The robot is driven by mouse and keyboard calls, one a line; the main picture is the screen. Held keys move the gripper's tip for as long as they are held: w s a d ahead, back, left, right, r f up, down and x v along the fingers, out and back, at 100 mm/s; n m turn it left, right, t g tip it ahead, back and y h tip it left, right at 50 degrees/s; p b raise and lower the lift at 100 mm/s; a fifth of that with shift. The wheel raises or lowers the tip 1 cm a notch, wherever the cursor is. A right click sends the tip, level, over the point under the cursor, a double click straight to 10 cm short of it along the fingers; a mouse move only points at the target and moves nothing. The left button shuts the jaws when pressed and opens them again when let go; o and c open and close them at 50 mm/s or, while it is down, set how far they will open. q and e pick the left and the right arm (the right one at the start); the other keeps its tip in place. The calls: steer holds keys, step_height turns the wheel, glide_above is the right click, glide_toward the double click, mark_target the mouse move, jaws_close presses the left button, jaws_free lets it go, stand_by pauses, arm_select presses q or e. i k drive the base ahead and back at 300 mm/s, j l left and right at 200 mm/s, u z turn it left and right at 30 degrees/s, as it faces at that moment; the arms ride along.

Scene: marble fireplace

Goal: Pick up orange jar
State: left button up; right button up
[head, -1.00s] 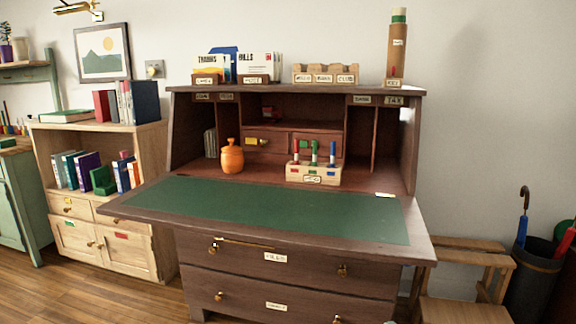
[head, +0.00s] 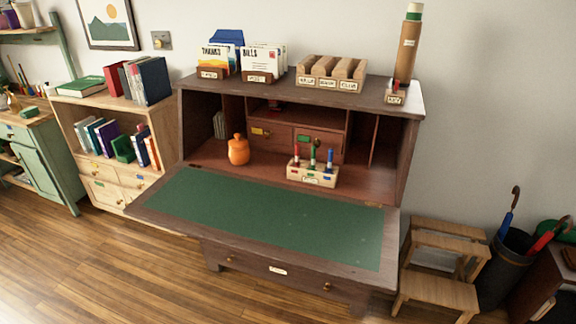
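The orange jar (head: 238,151) is a small round pot with a knobbed lid. It stands upright inside the open wooden secretary desk (head: 160,213), toward the left, just behind the green writing surface (head: 270,215). Nothing touches it in the head view. Neither of my grippers is in view.
A wooden marker holder (head: 312,176) stands to the right of the jar. Card holders and a wooden rack (head: 330,76) sit on the desk top. A bookshelf (head: 164,140) is at the left. A step stool (head: 440,290) and umbrella bin (head: 503,270) are at the right. The wood floor in front is clear.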

mark_target(240, 156)
steer(key=i+l+u, duration=0.15)
steer(key=l, duration=0.35)
steer(key=i+l+u, duration=0.2)
steer(key=l, duration=0.3)
steer(key=i+l+u, duration=0.15)
steer(key=l, duration=0.35)
steer(key=i+l+u, duration=0.2)
steer(key=l, duration=0.35)
steer(key=l+u, duration=0.15)
steer(key=l, duration=0.4)
steer(key=j+z, duration=0.35)
steer(key=j, duration=1.7)
